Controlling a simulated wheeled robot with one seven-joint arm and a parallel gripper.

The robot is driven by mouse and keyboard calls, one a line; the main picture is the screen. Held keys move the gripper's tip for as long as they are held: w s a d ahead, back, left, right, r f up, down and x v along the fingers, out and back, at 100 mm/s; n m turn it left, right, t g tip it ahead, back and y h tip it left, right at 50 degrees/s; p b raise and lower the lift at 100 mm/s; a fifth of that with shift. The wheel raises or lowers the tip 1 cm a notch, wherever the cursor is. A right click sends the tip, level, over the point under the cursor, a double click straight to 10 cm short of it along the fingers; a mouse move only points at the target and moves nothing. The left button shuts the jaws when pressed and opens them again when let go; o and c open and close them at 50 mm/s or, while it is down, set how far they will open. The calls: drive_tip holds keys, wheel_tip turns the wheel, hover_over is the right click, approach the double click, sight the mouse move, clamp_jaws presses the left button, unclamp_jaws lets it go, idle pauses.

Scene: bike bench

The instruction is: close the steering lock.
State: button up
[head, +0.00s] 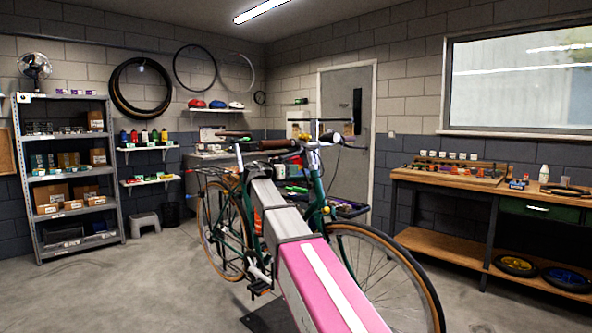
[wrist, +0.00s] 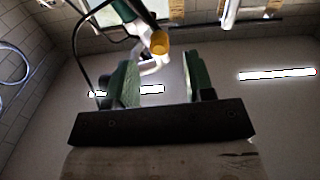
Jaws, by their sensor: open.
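The bicycle (head: 319,205) with a green frame stands upright in the middle of the head view, with its handlebars at the top and my arm across it. I cannot pick out the steering lock for certain in either view. In the wrist view my gripper (wrist: 160,80) is open, its two fingers apart with nothing clamped between them. A yellow-orange round-ended part (wrist: 159,43) and a pale bar are seen above and between the fingers; I cannot tell whether they touch. My gripper cannot be made out in the head view.
A workbench (head: 450,182) with tools stands at the right under a window. A grey shelf unit (head: 74,206) with boxes stands at the left. A small step stool (head: 145,220) is near the back wall. The floor at the front left is clear.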

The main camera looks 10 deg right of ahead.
drive_tip(key=shift+x, duration=2.25)
clamp_jaws()
